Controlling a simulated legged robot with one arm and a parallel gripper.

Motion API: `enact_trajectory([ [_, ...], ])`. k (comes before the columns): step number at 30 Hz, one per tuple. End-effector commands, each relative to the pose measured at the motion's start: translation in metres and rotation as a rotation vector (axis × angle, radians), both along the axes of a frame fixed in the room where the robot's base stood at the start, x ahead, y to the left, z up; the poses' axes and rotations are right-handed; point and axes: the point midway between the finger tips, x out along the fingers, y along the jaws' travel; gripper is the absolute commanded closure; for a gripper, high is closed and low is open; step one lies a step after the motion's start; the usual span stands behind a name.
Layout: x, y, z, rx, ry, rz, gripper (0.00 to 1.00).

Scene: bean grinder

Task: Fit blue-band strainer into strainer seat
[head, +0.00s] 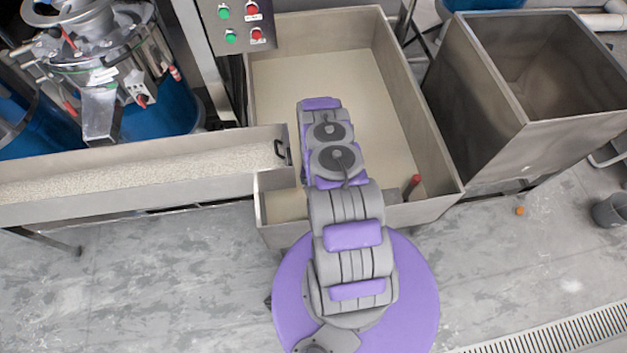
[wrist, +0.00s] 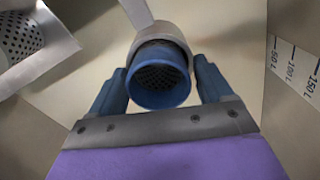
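The blue-band strainer (wrist: 158,92) is in the middle of the wrist view, its round blue rim facing the camera and dark mesh inside. A beige-grey cylindrical part surrounds its far side; I cannot tell whether this is its own body or a seat. My gripper (wrist: 161,76) has one blue finger on each side of the strainer, seemingly touching it. In the head view my arm hides the gripper and strainer. A perforated round piece (wrist: 19,36) in a square metal frame is at the wrist view's upper left; whether it is the strainer seat is unclear.
A large beige-floored tank (head: 375,95) lies under my arm, with a red-tipped handle (head: 414,181) near its front right. A trough of pale grains (head: 140,172) joins from the left. A hopper (head: 530,130) stands right. Volume marks (wrist: 293,68) line one wall.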

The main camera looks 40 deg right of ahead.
Motion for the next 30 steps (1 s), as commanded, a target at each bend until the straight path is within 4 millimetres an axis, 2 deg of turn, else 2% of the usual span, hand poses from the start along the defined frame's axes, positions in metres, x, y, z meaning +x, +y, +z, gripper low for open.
enact_trajectory([
  [1,0.0,0.0,0.0,0.0,0.0,0.0,0.15],
  [5,0.0,0.0,0.0,0.0,0.0,0.0,0.04],
  [16,0.0,0.0,0.007,-0.001,-0.001,0.0,0.04],
  [20,0.001,-0.001,0.023,-0.002,-0.002,0.0,0.04],
  [30,0.001,0.0,0.083,-0.001,-0.001,0.0,0.04],
])
